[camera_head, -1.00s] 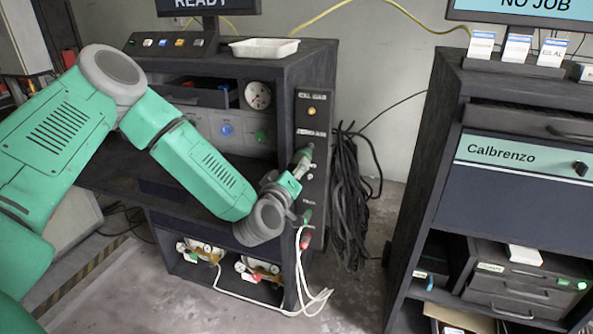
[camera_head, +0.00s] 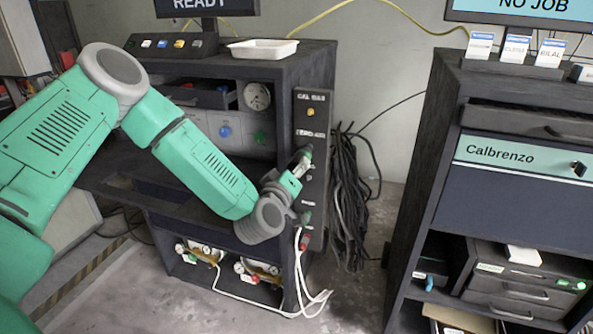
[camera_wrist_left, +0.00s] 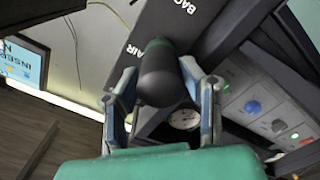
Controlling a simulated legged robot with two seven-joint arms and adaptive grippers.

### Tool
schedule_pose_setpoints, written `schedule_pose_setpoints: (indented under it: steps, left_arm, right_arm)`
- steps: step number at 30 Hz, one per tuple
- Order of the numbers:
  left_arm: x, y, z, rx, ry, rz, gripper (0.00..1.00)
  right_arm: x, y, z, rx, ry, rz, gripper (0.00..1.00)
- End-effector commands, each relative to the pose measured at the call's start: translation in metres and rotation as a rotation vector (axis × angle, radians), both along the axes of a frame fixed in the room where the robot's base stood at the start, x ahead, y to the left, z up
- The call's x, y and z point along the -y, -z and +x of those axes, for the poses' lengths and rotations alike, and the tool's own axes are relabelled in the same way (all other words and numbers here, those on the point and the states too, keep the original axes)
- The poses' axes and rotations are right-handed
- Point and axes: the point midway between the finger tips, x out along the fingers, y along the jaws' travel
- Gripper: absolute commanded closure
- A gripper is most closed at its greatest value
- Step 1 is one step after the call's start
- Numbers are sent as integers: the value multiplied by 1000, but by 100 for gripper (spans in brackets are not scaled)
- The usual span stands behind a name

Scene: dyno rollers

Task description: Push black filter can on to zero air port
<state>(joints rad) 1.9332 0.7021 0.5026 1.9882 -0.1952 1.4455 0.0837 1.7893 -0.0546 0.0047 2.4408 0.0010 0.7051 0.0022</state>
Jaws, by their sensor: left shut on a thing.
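The black filter can (camera_wrist_left: 160,75) sits between the two fingers of my left gripper (camera_wrist_left: 165,95) in the left wrist view. The gripper is shut on it. The can's far end, with a dark green part, meets or nearly meets the dark port panel (camera_wrist_left: 190,18); whether it is seated on a port I cannot tell. In the head view my left gripper (camera_head: 300,165) is at the panel's face (camera_head: 311,130), around the row below the "ZERO AIR" label. The can is mostly hidden there by the gripper. My right gripper is not in view.
A brass-coloured port (camera_head: 311,112) is above on the panel. A white tray (camera_head: 263,48) sits on the bench top. The Calbrenzo cabinet (camera_head: 515,185) stands at right.

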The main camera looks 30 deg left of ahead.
Motion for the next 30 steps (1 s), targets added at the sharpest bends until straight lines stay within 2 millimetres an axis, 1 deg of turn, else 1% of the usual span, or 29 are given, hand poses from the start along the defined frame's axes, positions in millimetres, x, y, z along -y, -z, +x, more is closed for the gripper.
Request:
schedule_pose_setpoints:
  steps: [10,11,12,23,26,29,30]
  left_arm:
    - [-1,0,6,1,0,0,99]
    - [-1,0,6,1,0,0,54]
    - [-1,0,6,1,0,0,40]
    - [-1,0,3,-1,1,0,40]
    - [2,1,-6,-2,1,0,40]
    - [5,0,-23,-3,1,-2,40]
    - [8,0,-31,-3,2,-2,40]
  right_arm:
    - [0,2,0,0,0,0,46]
    - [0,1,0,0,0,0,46]
    - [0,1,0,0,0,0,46]
    - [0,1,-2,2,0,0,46]
    - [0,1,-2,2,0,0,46]
    - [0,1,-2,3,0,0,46]
    - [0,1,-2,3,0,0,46]
